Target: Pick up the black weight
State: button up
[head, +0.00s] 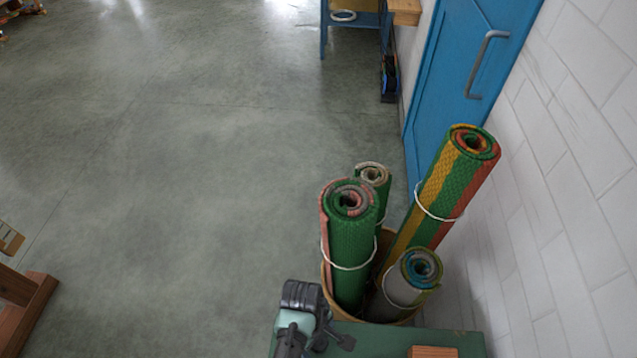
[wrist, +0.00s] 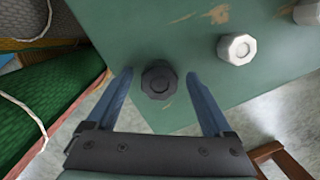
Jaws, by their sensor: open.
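The black weight (wrist: 160,80), a dark many-sided knob shape, stands on a worn green surface (wrist: 160,30) in the wrist view. My gripper (wrist: 159,73) is open, with one blue-grey finger on each side of the weight in the picture. Gaps show between the weight and both fingers, and I cannot tell the height of the fingertips above the surface. In the head view my arm's end shows at the bottom over the green surface (head: 465,342); the weight is hidden there.
A white weight (wrist: 237,48) stands to the right, with another pale weight (wrist: 308,12) at the right edge. A round bin (head: 330,280) holding several rolled mats (head: 352,240) stands just beyond the green surface. A white wall (head: 560,200) and blue door (head: 465,75) are right; open floor is left.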

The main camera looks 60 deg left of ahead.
jog(key=shift+f, duration=0.25)
grip_shut()
jog(key=shift+r, duration=0.1)
